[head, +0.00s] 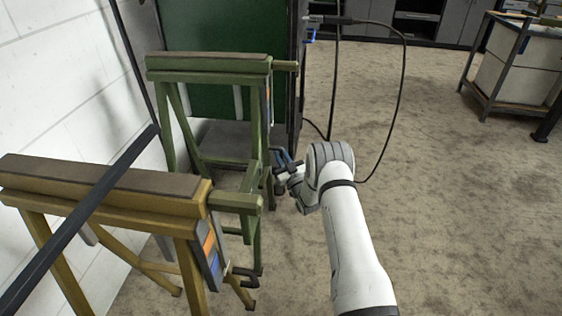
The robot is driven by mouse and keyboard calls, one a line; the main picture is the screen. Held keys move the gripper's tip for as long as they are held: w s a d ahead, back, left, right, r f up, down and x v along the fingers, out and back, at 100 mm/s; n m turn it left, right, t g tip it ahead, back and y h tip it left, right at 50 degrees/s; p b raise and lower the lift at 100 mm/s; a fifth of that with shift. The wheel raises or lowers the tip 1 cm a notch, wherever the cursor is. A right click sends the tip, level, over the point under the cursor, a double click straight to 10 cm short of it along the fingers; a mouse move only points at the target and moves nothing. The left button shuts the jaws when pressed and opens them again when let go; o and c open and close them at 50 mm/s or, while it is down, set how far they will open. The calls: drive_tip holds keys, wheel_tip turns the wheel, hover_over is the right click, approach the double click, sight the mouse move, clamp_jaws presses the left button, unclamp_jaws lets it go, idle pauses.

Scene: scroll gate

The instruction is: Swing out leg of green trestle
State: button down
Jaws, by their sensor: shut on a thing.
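The green trestle (208,62) stands behind the yellow one, with a brown-topped beam and green legs. A short green stub (285,66) juts from its right end. Its right-hand leg (256,125) runs down beside my gripper (284,168). My gripper is shut at a small dark bar-like grip low on that right side. The jaws are small and partly hidden by my wrist, so the exact contact is unclear. The leg looks close to the trestle's end.
A yellow trestle (105,190) stands in front at left, with a green arm and leg (236,201) at its right end. A dark bar (85,215) slants across it. A black cable (400,90) hangs behind my arm. The carpet at right is clear up to a cart (520,65).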

drive_tip(key=shift+w+d+r, duration=0.1)
drive_tip(key=shift+w+r, duration=0.1)
drive_tip(key=shift+r, duration=0.05)
drive_tip(key=c, duration=1.4)
unclamp_jaws()
drive_tip(key=shift+f, duration=0.1)
drive_tip(key=shift+s+f, duration=0.1)
drive_tip(key=shift+s, duration=0.05)
drive_tip(key=p+v, duration=0.3)
drive_tip(key=v, duration=0.4)
drive_tip(key=shift+s+d, duration=0.2)
drive_tip(key=shift+s, duration=0.1)
drive_tip(key=shift+f, duration=0.1)
